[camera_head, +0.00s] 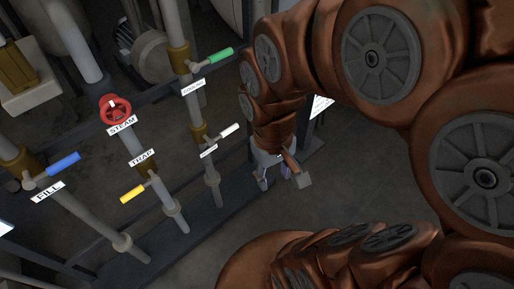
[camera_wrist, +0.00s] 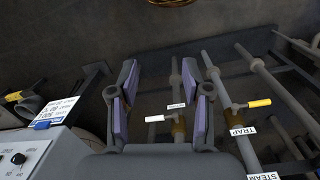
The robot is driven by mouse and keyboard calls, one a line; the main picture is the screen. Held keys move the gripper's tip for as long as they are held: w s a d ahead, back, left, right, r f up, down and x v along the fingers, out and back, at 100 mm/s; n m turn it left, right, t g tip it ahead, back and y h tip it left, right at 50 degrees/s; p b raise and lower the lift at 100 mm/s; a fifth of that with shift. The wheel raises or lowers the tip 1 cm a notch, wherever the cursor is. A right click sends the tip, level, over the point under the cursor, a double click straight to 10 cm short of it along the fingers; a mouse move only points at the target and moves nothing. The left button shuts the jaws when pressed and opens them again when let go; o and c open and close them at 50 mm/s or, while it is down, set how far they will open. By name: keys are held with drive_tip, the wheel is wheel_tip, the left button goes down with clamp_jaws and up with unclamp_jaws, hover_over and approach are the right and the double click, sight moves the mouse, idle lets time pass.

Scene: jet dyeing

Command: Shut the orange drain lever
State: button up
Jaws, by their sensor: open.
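I see no lever that is clearly orange or labelled as the drain. The lever by the TRAP label is yellow in the head view (camera_head: 132,193) and yellow-orange in the wrist view (camera_wrist: 259,103). A white lever (camera_head: 229,131) sits on the pipe left of my gripper, its label too small to read. It also shows in the wrist view (camera_wrist: 154,118). My gripper (camera_head: 282,181) is open and empty, below and right of the white lever in the head view. Its purple-padded fingers (camera_wrist: 160,88) are spread apart in the wrist view, touching no lever.
A green lever (camera_head: 221,56), a red STEAM handwheel (camera_head: 115,109) and a blue FILL lever (camera_head: 64,163) stand on nearby pipes. A dark base rail (camera_head: 165,240) runs under the pipes. A grey control box (camera_wrist: 32,154) stands lower left in the wrist view. Floor right of the rail is clear.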

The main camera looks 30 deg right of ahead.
drive_tip(key=w+d+f+n+t+b, duration=0.1)
drive_tip(key=w+d+f+t+b, duration=0.2)
drive_tip(key=w+d+f+b, duration=0.55)
drive_tip(key=w+d+f+t+b, duration=0.3)
drive_tip(key=w+f+b, duration=0.2)
drive_tip(key=w+f, duration=0.8)
drive_tip(key=w+d+f+n+t+b, duration=0.1)
drive_tip(key=w+d+f+t+b, duration=0.3)
drive_tip(key=w+f+b, duration=0.6)
drive_tip(key=w+d+f+m+t+b, duration=0.1)
drive_tip(key=d+f+t+b, duration=0.2)
drive_tip(key=f+b, duration=0.3)
drive_tip(key=w+d+f+t+y+b, duration=0.1)
drive_tip(key=d+f+t+b, duration=0.25)
drive_tip(key=f, duration=0.55)
drive_tip(key=w+d+f+m+t+b, duration=0.1)
drive_tip(key=d+f+t+b, duration=0.1)
drive_tip(key=d+f+b, duration=0.4)
drive_tip(key=shift+w+a+f+b, duration=0.1)
drive_tip(key=shift+w+a+b, duration=0.2)
drive_tip(key=shift+w, duration=1)
drive_tip(key=shift+w+a+f+b, duration=0.2)
drive_tip(key=shift+w+a, duration=0.25)
drive_tip(key=shift+w, duration=0.8)
drive_tip(key=shift+w+a+f+b, duration=0.1)
drive_tip(key=shift+w+a+b, duration=0.2)
drive_tip(key=shift+w, duration=1)
drive_tip(key=shift+r, duration=0.1)
drive_tip(key=shift+a, duration=0.1)
clamp_jaws()
